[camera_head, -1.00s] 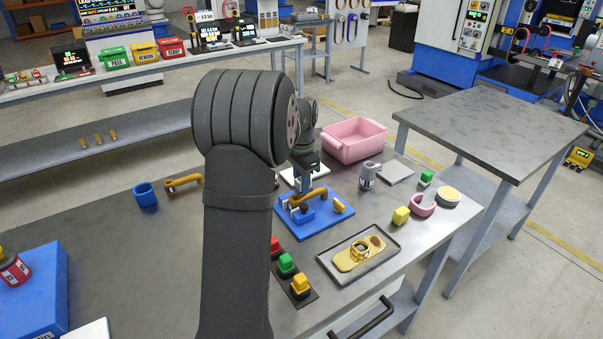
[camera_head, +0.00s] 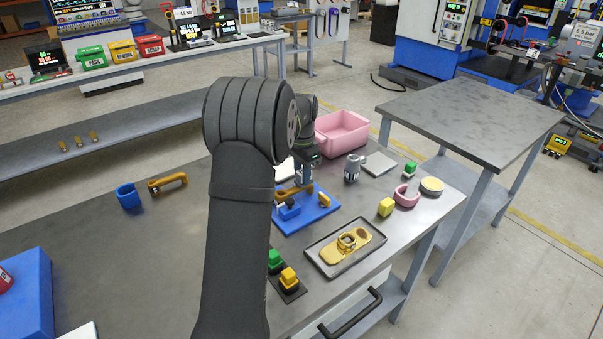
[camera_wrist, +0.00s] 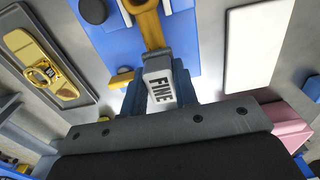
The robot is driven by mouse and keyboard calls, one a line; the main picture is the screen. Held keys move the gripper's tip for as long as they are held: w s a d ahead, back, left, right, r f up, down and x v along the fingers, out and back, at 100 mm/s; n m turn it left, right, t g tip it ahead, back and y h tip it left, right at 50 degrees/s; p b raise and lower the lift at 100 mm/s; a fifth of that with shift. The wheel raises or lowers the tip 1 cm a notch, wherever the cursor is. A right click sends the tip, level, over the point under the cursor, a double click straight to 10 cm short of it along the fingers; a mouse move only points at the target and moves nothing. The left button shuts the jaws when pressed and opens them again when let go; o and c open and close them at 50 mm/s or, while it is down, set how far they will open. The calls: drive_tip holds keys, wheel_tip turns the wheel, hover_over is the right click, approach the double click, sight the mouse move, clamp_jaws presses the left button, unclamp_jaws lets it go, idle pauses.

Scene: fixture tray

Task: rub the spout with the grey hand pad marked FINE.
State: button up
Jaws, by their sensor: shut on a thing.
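My gripper (camera_wrist: 158,88) is shut on the grey hand pad (camera_wrist: 160,82), whose FINE label faces the wrist camera. The brass-coloured spout (camera_wrist: 147,22) lies on the blue fixture (camera_wrist: 184,40), just beyond the pad in the wrist view. I cannot tell whether the pad touches it. In the head view my gripper (camera_head: 304,178) is over the back of the blue fixture (camera_head: 308,218). The spout (camera_head: 287,191) is partly hidden there by my arm, and the pad is hard to make out.
A metal tray with a gold plate (camera_head: 358,240) stands in front right of the fixture. A pink bin (camera_head: 342,134) is behind. A grey cup (camera_head: 353,168), yellow block (camera_head: 386,207) and pink ring (camera_head: 407,196) stand right.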

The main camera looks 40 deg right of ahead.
sight(287, 191)
drive_tip(key=shift+a, duration=2.75)
wheel_tip(287, 191, up, 8)
drive_tip(key=shift+a, duration=0.1)
drive_tip(key=w+a+f+n, duration=0.3)
drive_tip(key=w+a+n, duration=0.1)
drive_tip(key=a, duration=0.9)
drive_tip(key=w+a+f+n, duration=0.3)
drive_tip(key=a+n, duration=0.3)
drive_tip(key=a, duration=0.7)
drive_tip(key=w+a+f+n, duration=0.3)
drive_tip(key=w+a+n, duration=0.1)
drive_tip(key=a, duration=1)
drive_tip(key=shift+w+f+n, duration=0.2)
drive_tip(key=shift+w+n, duration=0.2)
drive_tip(key=shift+d, duration=0.1)
